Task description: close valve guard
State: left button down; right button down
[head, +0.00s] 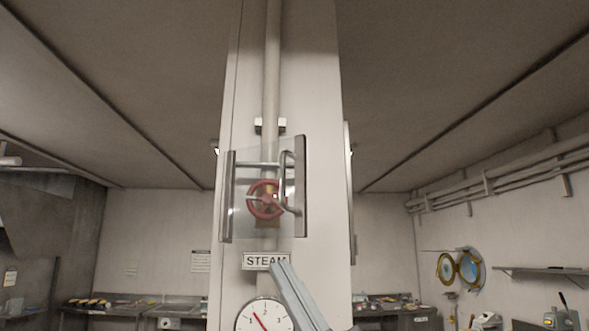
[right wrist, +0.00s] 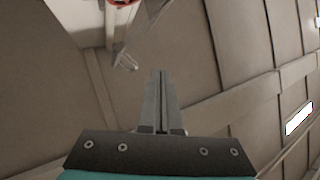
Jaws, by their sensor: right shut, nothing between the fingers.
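The valve guard (head: 245,165) is a clear panel with a dark right edge and a bent metal handle (head: 287,180). It stands in front of the red valve wheel (head: 255,207) on the pillar; I cannot tell how far it is swung open. My right gripper (head: 279,267) is below the guard, beside the STEAM label, apart from the handle. Its fingers are shut and empty, also in the right wrist view (right wrist: 160,75). A piece of red (right wrist: 122,2) shows at the top of that view, probably the wheel. My left gripper is not in view.
The white pillar (head: 318,110) carries a vertical pipe (head: 271,70), the STEAM label (head: 264,261) and a round gauge (head: 263,318) close to my right gripper. Counters (head: 140,308) and a wall shelf (head: 545,270) are farther back. The space on both sides of the pillar is open.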

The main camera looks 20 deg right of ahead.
aim_at(294, 172)
jog(key=s+a+r+n+g+y, duration=0.2)
jog(key=s+a+r+n+g, duration=0.25)
jog(key=n+g, duration=0.5)
jog(key=s+a+r+n+g+y, duration=0.3)
jog(key=s+r+n+g, duration=0.25)
jog(key=n+g, duration=0.45)
jog(key=s+d+r+m+t+h, duration=0.1)
jog(key=d+r+m+t+h, duration=0.3)
jog(key=d+m+t+h, duration=0.5)
jog(key=shift+n+t+h, duration=0.3)
jog(key=shift+n+t, duration=0.05)
jog(key=shift+n, duration=0.5)
jog(key=shift+w+a+p, duration=0.2)
jog(key=shift+w+p, duration=0.85)
jog(key=shift+w, duration=1.65)
jog(key=shift+w+a+p, duration=0.2)
jog(key=shift+w+p, duration=0.85)
jog(key=shift+w, duration=1.65)
